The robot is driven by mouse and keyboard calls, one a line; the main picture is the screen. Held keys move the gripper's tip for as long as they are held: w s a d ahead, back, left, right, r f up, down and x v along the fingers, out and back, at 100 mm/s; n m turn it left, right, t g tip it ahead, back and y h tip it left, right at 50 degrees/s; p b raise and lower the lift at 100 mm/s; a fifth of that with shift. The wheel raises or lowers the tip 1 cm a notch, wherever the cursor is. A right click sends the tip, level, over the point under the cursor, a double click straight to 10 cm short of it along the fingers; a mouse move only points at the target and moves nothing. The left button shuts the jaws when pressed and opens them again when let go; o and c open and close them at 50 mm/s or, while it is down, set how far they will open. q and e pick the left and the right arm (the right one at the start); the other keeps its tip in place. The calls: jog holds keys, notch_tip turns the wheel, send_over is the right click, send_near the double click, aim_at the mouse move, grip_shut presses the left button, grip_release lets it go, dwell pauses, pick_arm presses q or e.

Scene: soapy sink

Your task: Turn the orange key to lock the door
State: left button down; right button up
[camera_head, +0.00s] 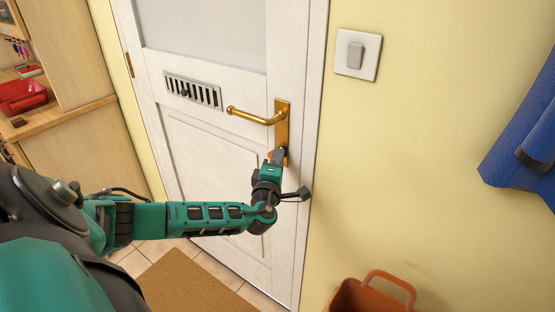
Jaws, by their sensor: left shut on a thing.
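The white door (225,155) stands in its white frame, with a frosted pane at the top and a vent grille in the middle. A brass handle (252,116) sits on a brass plate (282,121) near the door's right edge. My left gripper (278,156) is at the lower end of that plate, just below the handle, shut on the orange key (285,160). Only a sliver of orange shows there; the gripper hides the rest of the key and the keyhole. My right gripper is not in view.
A white wall switch (357,54) is right of the door. An orange basket (370,295) stands at the bottom right, and a blue cloth (525,140) hangs at the right edge. A brown mat (190,285) lies before the door. A wooden cabinet (75,150) is on the left.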

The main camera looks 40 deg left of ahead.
pick_arm(q)
jog(key=shift+f+m, duration=0.1)
jog(key=shift+m, duration=0.3)
dwell(0.3)
jog(key=c, duration=1.4)
grip_release()
jog(key=shift+w+r, duration=0.1)
jog(key=shift+r, duration=0.1)
jog(key=o, duration=0.3)
jog(key=shift+w+f, duration=0.15)
jog(key=shift+o, duration=0.4)
jog(key=o, duration=0.3)
jog(key=shift+o, duration=0.2)
